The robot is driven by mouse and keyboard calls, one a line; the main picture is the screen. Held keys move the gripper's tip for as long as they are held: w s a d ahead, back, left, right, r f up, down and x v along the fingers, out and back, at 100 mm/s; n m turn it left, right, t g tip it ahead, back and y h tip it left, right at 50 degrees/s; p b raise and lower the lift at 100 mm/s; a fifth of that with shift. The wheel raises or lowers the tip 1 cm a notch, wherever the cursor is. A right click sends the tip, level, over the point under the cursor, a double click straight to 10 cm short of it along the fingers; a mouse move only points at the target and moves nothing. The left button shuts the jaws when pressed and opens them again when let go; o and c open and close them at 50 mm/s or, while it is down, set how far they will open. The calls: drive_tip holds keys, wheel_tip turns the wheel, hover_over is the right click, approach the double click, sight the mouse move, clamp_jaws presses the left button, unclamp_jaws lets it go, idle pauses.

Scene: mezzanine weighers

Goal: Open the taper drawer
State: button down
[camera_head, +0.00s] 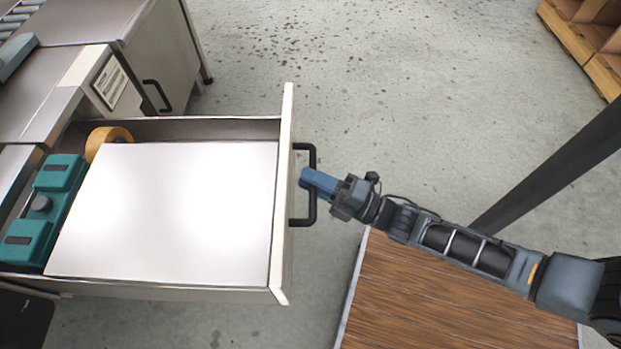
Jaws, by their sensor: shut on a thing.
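The taper drawer (288,240) stands pulled well out of the metal cabinet at the left, with its inside in view. It has a pale front panel with a black bar handle (312,200) on the outer face. My gripper (307,180) comes from the right and is shut on this handle, near its middle. Inside the drawer, a teal tool or case (45,212) lies at the back left. An orange-yellow tape roll (105,138) stands at the back corner, partly hidden. A bright flat plate (165,210) covers most of the drawer's floor.
A second closed drawer with a label and black handle (158,95) is on the cabinet (75,80) above. A wood-topped platform (450,300) lies below my arm. A wooden crate (590,50) stands at the top right. Concrete floor (400,80) is open between them.

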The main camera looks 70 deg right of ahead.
drive_tip(key=shift+f, duration=0.1)
drive_tip(key=c, duration=1.1)
unclamp_jaws()
drive_tip(key=v, duration=0.7)
drive_tip(key=shift+s, duration=0.4)
drive_tip(key=s+a+r+m+g+y, duration=0.1)
drive_tip(key=s+a+r+m+g, duration=0.15)
drive_tip(key=a+r+m, duration=0.5)
drive_tip(key=s+a+r+m+g+y, duration=0.1)
drive_tip(key=a+r+m+g, duration=0.3)
drive_tip(key=r+m, duration=0.6)
wheel_tip(320, 180, up, 16)
drive_tip(key=a+n+t+p, duration=0.1)
drive_tip(key=p, duration=1.4)
